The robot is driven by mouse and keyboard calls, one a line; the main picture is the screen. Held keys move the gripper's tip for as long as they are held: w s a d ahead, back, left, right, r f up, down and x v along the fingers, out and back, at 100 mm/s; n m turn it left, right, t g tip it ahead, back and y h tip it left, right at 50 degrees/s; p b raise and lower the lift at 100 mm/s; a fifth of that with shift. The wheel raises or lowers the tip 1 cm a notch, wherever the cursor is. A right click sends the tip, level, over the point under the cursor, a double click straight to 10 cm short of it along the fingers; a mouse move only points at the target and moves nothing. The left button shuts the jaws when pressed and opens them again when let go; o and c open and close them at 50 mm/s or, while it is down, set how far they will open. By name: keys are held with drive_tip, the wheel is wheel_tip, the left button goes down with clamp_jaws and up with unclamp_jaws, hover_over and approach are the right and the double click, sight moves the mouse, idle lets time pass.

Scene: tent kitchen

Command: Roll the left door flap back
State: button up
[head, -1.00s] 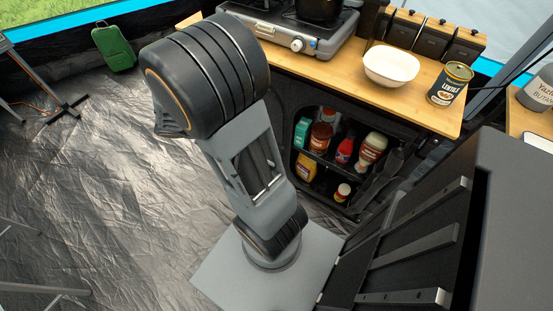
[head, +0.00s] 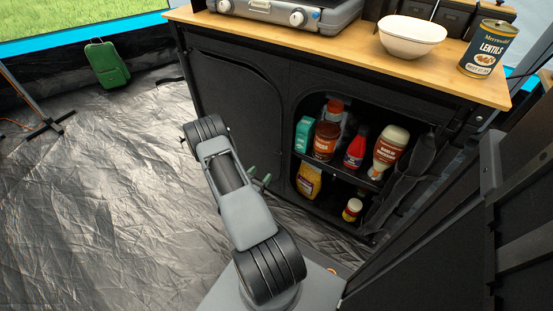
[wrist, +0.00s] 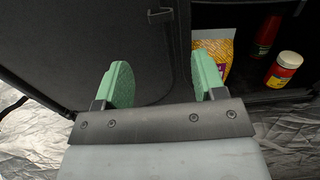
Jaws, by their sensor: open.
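The left door flap (head: 238,108) is a black fabric panel with a curved seam. It hangs down and covers the left half of the cabinet front. In the wrist view the flap (wrist: 95,45) fills the upper left, and a small dark tab (wrist: 160,15) shows near its right edge. My gripper (head: 260,181) is low in front of the cabinet, partly hidden behind my arm in the head view. In the wrist view its green fingers (wrist: 163,82) are apart with nothing between them, facing the flap's lower right part.
The right opening shows shelves with a ketchup bottle (head: 356,147), other bottles and a yellow bag (head: 308,181). A dark rolled flap (head: 408,170) hangs at its right. A bowl (head: 411,37) and lentils can (head: 488,48) stand on the wooden top (head: 350,52).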

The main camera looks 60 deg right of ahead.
sight(277, 155)
drive_tip(key=d+b, duration=0.3)
drive_tip(key=d, duration=0.9)
drive_tip(key=shift+r, duration=0.1)
drive_tip(key=shift+s, duration=0.1)
clamp_jaws()
